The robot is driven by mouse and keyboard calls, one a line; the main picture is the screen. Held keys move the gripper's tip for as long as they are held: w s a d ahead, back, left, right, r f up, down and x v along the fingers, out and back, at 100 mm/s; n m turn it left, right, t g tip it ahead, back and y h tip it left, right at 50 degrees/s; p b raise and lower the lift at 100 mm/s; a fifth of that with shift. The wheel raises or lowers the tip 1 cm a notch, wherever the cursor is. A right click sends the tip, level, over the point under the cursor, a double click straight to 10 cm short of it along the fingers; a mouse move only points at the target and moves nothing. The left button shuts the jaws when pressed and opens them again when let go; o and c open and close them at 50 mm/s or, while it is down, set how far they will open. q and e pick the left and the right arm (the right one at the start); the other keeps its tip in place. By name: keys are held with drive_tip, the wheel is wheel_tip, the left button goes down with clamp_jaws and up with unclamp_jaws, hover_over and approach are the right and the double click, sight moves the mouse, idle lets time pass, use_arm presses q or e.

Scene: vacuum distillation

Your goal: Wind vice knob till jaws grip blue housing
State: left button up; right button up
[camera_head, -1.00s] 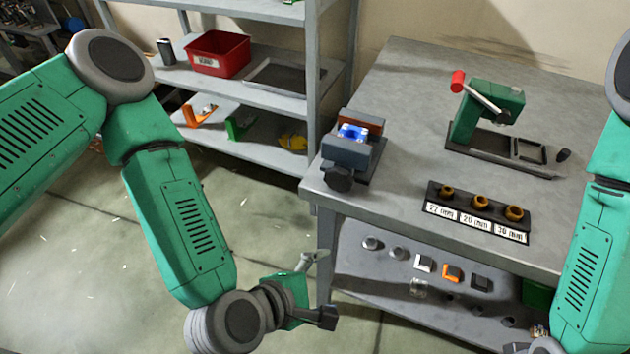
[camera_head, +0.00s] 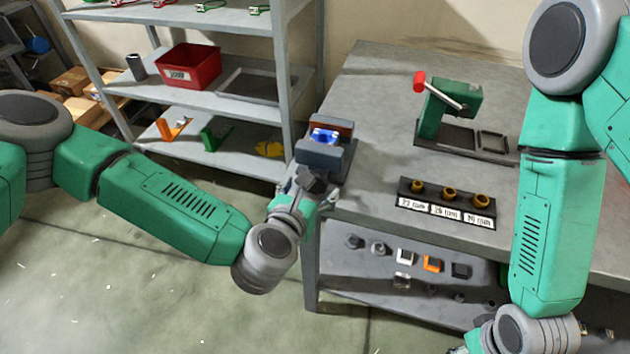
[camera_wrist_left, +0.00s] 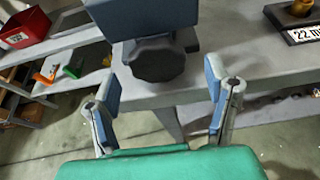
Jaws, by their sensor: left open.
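The vice (camera_head: 320,155) sits at the left corner of the workbench, its jaws around a blue housing (camera_head: 325,136). Whether the jaws touch the housing I cannot tell. The dark round vice knob (camera_wrist_left: 155,60) faces my left wrist camera at the front of the vice; in the head view the knob (camera_head: 313,181) is partly covered by my gripper. My left gripper (camera_wrist_left: 164,100) is open, its two fingers spread to either side below the knob, with nothing between them. My right arm comes in at the right; its gripper (camera_head: 465,348) is mostly cut off at the bottom edge.
A green press with a red-ended lever (camera_head: 440,105) stands at the back of the bench. A block of brass-coloured rings (camera_head: 446,205) with size labels lies nearer. Small parts lie on the lower shelf (camera_head: 350,275). A shelf unit with a red bin (camera_head: 189,66) stands left.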

use_arm(q)
drive_tip(key=shift+x, duration=1.75)
drive_tip(key=shift+a, duration=0.15)
drive_tip(key=c, duration=1.2)
